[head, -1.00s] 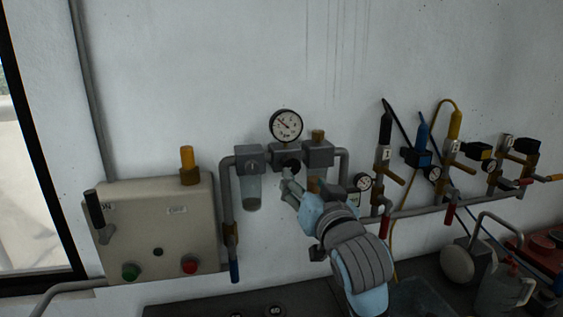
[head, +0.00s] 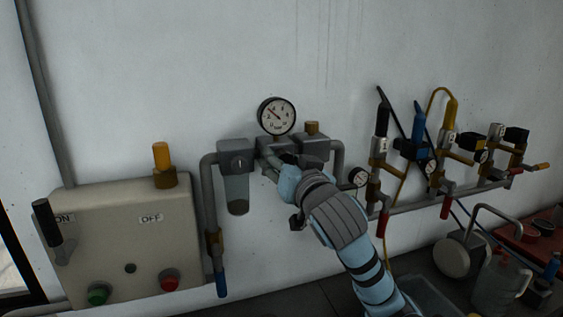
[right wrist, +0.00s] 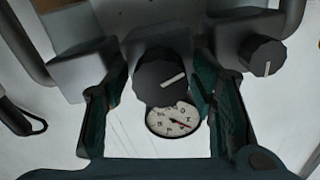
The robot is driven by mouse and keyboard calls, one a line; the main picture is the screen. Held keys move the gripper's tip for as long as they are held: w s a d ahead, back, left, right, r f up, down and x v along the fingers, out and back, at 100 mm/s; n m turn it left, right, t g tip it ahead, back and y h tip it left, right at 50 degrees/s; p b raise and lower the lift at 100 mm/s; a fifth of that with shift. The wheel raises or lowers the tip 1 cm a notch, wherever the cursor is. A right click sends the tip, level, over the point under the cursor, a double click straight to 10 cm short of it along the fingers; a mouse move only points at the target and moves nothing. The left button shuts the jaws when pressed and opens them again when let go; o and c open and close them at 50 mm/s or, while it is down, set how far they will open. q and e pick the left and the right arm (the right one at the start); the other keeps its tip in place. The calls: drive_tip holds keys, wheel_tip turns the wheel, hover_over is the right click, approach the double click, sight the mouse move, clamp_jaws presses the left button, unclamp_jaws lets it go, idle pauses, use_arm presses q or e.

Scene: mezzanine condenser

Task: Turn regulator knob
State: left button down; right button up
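The regulator knob (right wrist: 162,78) is black and faceted with a white pointer mark, seen close in the right wrist view. Its regulator body is grey, with a round dial gauge (head: 276,116) above it in the head view; the gauge (right wrist: 174,120) also shows in the right wrist view. My right gripper (right wrist: 160,90) is open, with one dark green finger pad on each side of the knob and only narrow gaps; I cannot tell whether either pad touches. In the head view my right gripper (head: 271,161) hides the knob. My left gripper is not in view.
A filter unit (head: 237,160) with a second, smaller knob (right wrist: 262,55) sits beside the regulator. A beige switch box (head: 120,245) is at left. Pipes and coloured valves (head: 450,140) run along the wall at right. A jug (head: 497,285) stands at lower right.

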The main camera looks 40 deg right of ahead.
sight(279, 110)
drive_tip(key=shift+s, duration=0.25)
drive_tip(key=c, duration=0.3)
drive_tip(key=shift+a, duration=0.1)
drive_tip(key=c, duration=0.6)
drive_tip(key=shift+o, duration=0.2)
drive_tip(key=o, duration=1)
drive_tip(key=shift+w, duration=0.1)
drive_tip(key=shift+o, duration=0.7)
drive_tip(key=shift+w+f, duration=0.1)
drive_tip(key=shift+w, duration=0.1)
wheel_tip(279, 110, up, 10)
